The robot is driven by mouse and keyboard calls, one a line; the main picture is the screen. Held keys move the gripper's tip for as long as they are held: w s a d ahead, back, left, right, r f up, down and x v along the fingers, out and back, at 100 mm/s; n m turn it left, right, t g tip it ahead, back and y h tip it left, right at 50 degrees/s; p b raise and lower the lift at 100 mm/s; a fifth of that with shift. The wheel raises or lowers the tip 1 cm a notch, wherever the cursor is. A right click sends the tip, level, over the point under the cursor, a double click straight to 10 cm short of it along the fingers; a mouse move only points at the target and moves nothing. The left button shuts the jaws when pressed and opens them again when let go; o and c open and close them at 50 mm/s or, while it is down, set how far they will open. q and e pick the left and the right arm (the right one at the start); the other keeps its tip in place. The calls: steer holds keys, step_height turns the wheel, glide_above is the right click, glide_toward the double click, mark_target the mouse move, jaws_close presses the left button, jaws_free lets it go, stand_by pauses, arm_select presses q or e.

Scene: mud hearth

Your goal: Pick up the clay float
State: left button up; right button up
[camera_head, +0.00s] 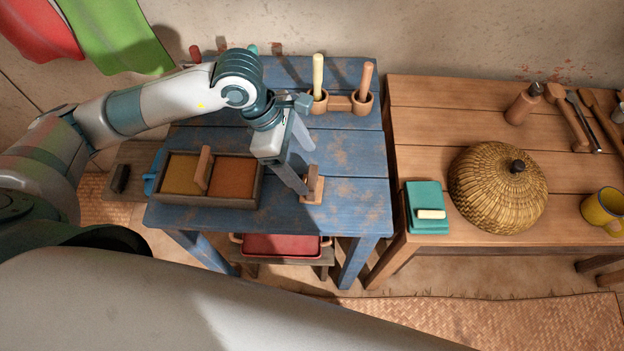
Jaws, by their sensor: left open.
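A small brown wooden piece with a flat base and an upright grip, which looks like the clay float (313,197), sits on the blue table (345,205) near its front right part. My left gripper (307,172) is open and points down at it. One finger is just left of the grip and overlaps it in the picture. The other finger is farther back. I cannot tell whether either finger touches it. My right gripper is not in view.
A two-part tray (207,206) with tan and orange fill stands left on the blue table.

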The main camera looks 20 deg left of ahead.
mark_target(311, 177)
arm_select(q)
steer(key=shift+d+f, duration=0.15)
steer(key=shift+f, duration=0.1)
steer(key=shift+d+f+p, duration=0.25)
steer(key=shift+f+p, duration=0.3)
steer(key=shift+p, duration=0.15)
steer(key=x, duration=0.1)
steer(key=p+x, duration=0.1)
steer(key=x, duration=0.1)
steer(key=shift+s, duration=0.2)
steer(key=shift+w+d+f, duration=0.1)
steer(key=shift+d+f, duration=0.1)
steer(key=shift+f, duration=0.25)
steer(key=c, duration=1.2)
